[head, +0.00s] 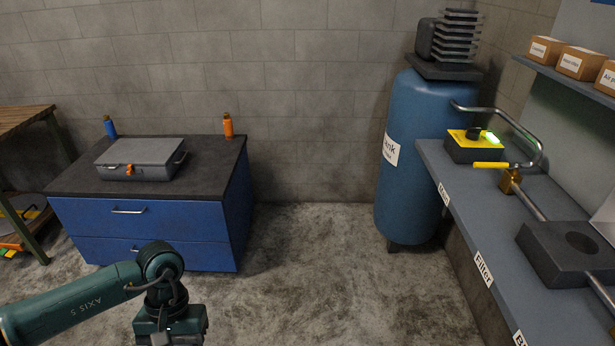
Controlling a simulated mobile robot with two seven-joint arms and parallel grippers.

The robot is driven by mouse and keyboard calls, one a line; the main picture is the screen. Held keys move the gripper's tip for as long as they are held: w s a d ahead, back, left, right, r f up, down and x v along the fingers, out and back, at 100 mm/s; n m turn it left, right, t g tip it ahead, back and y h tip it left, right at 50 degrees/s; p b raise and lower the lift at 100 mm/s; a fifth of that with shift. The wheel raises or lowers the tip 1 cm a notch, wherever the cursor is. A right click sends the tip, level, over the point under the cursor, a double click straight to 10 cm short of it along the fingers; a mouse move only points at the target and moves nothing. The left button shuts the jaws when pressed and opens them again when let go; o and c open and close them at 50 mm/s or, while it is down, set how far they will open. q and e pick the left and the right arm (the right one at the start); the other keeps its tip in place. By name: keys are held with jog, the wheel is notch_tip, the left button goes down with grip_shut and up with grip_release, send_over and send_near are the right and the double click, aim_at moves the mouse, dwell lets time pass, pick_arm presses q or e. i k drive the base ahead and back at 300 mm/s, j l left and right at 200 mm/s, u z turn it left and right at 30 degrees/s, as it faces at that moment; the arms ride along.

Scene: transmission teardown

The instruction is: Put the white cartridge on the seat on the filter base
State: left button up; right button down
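A dark block with a round hole in its top, which looks like the filter base (540,258), sits on the grey shelf at the right, near the label reading "Filter". Its round seat looks empty. I cannot clearly make out the white cartridge; a white object (607,216) is cut off by the right edge behind the block, and I cannot tell what it is. My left arm reaches in from the lower left, with its wrist at the bottom edge; its gripper fingers are out of the picture. My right gripper does not show.
The grey shelf (462,180) also carries a yellow-topped box (462,151) with a green light, and a pipe with a yellow-handled valve (490,166). A blue tank (405,190) stands behind. A blue cabinet (150,225) holds a grey case (140,155). The middle floor is clear.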

aim_at(580, 242)
jog(key=i, duration=1.4)
jog(key=i+z, duration=0.15)
jog(key=i, duration=0.45)
jog(key=i+j+z, duration=0.2)
jog(key=i, duration=0.4)
jog(key=z, duration=3)
